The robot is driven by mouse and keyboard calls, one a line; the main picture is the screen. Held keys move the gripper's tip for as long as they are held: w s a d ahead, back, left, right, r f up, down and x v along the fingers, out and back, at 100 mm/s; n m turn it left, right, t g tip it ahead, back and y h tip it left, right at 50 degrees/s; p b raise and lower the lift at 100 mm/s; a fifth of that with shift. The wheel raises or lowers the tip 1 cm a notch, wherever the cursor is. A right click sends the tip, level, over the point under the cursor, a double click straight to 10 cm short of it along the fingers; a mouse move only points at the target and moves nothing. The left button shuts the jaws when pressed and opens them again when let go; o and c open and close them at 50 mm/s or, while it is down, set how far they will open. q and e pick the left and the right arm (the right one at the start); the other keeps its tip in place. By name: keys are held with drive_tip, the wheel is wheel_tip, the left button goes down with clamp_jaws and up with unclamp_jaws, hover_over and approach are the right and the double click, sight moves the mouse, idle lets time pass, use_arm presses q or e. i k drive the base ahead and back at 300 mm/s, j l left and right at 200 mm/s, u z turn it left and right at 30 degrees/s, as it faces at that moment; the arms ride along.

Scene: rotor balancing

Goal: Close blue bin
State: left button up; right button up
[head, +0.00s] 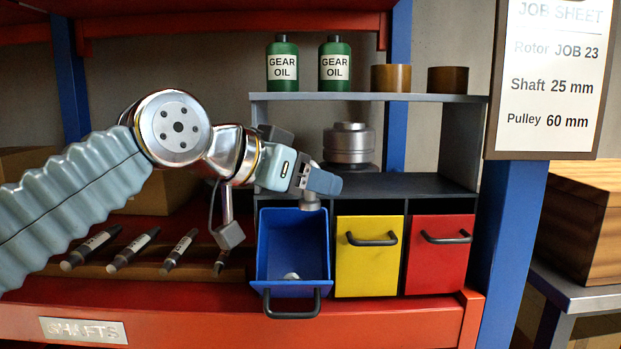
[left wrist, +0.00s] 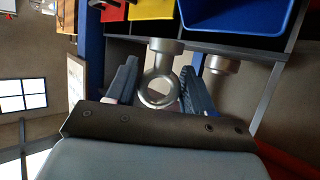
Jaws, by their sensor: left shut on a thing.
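The blue bin (head: 265,235) is pulled out and tipped forward, its open top facing up. Its dark handle (head: 292,313) hangs at the front, and a small pale piece (head: 291,276) lies inside. My left gripper (head: 318,182) is above the bin's back right part, shut on a small silver metal part (head: 311,203), clear of the handle. In the left wrist view the silver part (left wrist: 159,46) shows as a ring with a short stem between the two fingers, and the blue bin (left wrist: 235,18) is at the top. My right gripper is not in view.
The yellow bin (head: 368,268) and red bin (head: 437,267) sit shut to the right. A round metal piece (head: 349,145) stands on the shelf behind my gripper. Gear oil bottles (head: 282,65) stand on the upper shelf. Several shafts (head: 133,249) lie at left.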

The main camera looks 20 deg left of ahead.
sight(294, 239)
drive_tip(key=k+j, duration=0.75)
drive_tip(key=k, duration=0.1)
